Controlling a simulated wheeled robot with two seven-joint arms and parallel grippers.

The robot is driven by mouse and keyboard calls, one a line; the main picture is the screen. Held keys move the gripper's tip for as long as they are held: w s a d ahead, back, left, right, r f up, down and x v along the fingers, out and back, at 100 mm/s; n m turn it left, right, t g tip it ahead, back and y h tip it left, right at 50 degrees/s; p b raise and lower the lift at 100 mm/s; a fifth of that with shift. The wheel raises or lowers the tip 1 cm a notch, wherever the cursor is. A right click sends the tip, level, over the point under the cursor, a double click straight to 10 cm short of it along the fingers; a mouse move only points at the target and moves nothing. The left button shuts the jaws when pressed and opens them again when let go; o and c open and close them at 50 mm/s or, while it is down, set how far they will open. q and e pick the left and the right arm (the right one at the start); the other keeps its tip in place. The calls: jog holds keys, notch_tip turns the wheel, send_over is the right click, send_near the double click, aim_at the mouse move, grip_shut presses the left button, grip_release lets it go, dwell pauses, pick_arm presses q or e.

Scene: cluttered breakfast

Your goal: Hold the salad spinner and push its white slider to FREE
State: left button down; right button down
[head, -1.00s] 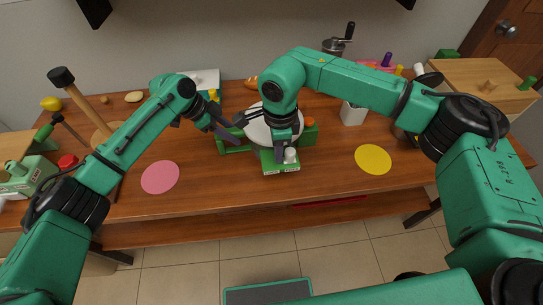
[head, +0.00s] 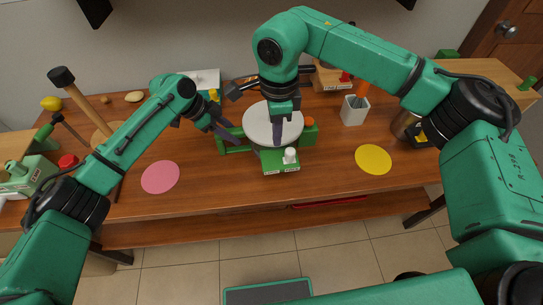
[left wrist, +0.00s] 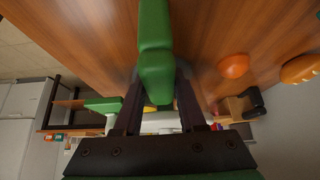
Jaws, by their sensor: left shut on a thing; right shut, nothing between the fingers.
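The salad spinner has a round pale lid (head: 262,117) and stands near the middle of the table. A green bar handle (head: 237,149) is on its left side and a green block (head: 281,167) on its front. The white slider knob (head: 290,155) stands upright toward the block's right side; the block's small labels are too small to read. My left gripper (head: 230,138) is shut on the green handle, which also shows between the fingers in the left wrist view (left wrist: 155,60). My right gripper (head: 279,143) is shut and empty, pointing down over the lid's front, apart from the knob.
A pink disc (head: 160,177) and a yellow disc (head: 373,159) lie left and right of the spinner. A grey-white utensil holder (head: 354,112) stands to the right. An orange thing (head: 309,122) is beside the lid. The table in front of the spinner is clear.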

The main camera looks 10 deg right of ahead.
pick_arm(q)
jog(key=shift+c, duration=2)
grip_release()
jog(key=shift+v, duration=3.75)
jog(key=v, duration=1.2)
jog(key=shift+f, duration=0.1)
